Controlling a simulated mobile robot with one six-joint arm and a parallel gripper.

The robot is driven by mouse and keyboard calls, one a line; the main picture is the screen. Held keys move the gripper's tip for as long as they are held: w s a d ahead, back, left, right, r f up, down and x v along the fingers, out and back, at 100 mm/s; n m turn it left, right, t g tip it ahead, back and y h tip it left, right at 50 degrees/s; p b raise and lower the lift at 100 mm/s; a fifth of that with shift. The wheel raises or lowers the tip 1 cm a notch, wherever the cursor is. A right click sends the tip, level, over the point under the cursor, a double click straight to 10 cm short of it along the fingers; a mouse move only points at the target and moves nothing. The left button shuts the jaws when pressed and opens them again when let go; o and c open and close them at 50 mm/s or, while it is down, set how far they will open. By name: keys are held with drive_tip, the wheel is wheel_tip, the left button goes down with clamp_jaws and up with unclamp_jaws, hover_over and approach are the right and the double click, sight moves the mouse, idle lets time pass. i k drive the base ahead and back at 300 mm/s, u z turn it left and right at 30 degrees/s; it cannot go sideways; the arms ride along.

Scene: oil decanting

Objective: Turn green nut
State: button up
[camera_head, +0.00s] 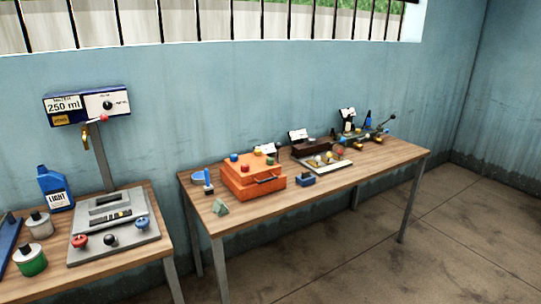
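A green wedge-shaped piece (220,207) lies on the table in front of the box. My gripper is not in view.
The right-hand table (330,192) also holds a small blue block (305,180), a flat tray and a rod fixture (370,133). The left-hand table holds a grey panel (115,240), a blue bottle (56,190) and cans. Open floor (440,240) lies at right.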

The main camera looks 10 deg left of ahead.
sight(269, 161)
drive_tip(key=u, duration=0.2)
drive_tip(key=i, duration=1.05)
drive_tip(key=u, duration=0.55)
